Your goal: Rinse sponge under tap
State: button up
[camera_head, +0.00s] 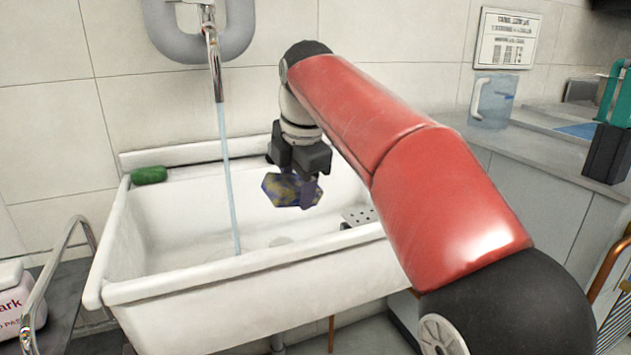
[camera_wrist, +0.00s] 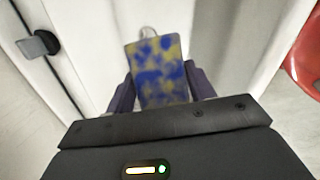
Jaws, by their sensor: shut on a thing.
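The sponge (camera_head: 284,188) is yellow with blue blotches. My gripper (camera_head: 306,190) is shut on it and holds it over the white sink, right of the water stream. In the wrist view the sponge (camera_wrist: 158,70) sits between the two dark fingers (camera_wrist: 160,92). The metal tap (camera_head: 212,60) is on the wall above the sink's left part. A stream of water (camera_head: 227,180) runs from it down into the sink (camera_head: 190,285). The sponge is apart from the stream.
A green block (camera_head: 149,175) lies on the sink's back left corner. A grey counter (camera_head: 545,145) with a clear jug (camera_head: 493,101) stands at the right. A metal rail (camera_head: 50,265) is at the left. The sink's rim surrounds the basin.

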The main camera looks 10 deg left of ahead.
jog(key=a+f+p, duration=0.2)
jog(key=a+p, duration=0.1)
jog(key=a, duration=0.6)
jog(key=shift+p, duration=0.35)
jog(key=shift+s+f, duration=0.1)
jog(key=shift+f, duration=0.05)
jog(key=shift+d, duration=0.1)
dwell(1.7)
jog(key=shift+d+b, duration=1.15)
jog(key=shift+d, duration=2.85)
